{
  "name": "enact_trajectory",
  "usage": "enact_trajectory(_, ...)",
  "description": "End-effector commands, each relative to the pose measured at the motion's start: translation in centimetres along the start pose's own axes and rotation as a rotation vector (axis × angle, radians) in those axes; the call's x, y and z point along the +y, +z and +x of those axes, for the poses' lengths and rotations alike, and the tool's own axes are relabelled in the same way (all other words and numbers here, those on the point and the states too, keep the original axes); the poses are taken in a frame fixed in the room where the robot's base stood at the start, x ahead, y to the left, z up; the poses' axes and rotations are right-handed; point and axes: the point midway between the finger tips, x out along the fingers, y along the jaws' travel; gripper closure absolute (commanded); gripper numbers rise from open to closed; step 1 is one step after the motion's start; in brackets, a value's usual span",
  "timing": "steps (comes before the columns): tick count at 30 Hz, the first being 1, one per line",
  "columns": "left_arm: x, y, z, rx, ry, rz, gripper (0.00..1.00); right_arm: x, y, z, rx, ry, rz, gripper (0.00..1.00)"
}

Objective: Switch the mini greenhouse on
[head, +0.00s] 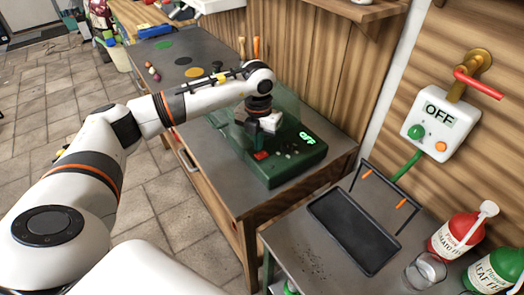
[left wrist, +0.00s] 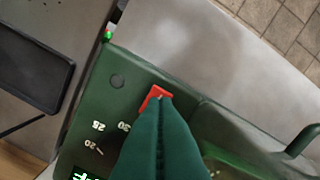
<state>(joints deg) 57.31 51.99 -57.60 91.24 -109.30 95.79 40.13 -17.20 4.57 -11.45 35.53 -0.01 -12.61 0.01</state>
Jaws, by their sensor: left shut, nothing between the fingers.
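The mini greenhouse (head: 285,168) has a dark green base and a clear cover, and stands on the grey cabinet top. Its lit green display (head: 307,139) reads OFF. A red switch (head: 261,155) sits on the base's front panel; it also shows in the left wrist view (left wrist: 153,95), partly hidden by my fingers. My left gripper (head: 256,149) is shut and empty, with its green fingertips (left wrist: 160,98) right at the red switch. I cannot tell whether they touch it. My right gripper is not in view.
A white wall box (head: 440,125) reading OFF hangs at the right under a red-handled tap (head: 478,82). A black tray (head: 355,232), a glass (head: 425,270) and red and green bottles stand on the nearer table. Coloured discs lie on the cabinet's far end.

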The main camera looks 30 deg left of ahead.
Motion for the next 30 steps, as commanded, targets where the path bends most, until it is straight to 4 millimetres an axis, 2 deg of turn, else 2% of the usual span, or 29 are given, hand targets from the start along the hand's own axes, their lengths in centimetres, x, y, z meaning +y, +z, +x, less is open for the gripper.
enact_trajectory(1, 0.0, 0.0, -0.8, 0.001, 0.000, 0.000, 1.00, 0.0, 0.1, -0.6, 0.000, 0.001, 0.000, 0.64)
enact_trajectory(16, 0.0, 0.0, -4.8, 0.002, 0.000, -0.001, 1.00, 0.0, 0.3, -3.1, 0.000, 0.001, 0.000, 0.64)
enact_trajectory(30, 0.0, 0.0, -5.0, 0.002, 0.000, -0.001, 1.00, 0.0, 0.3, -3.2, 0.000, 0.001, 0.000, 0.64)
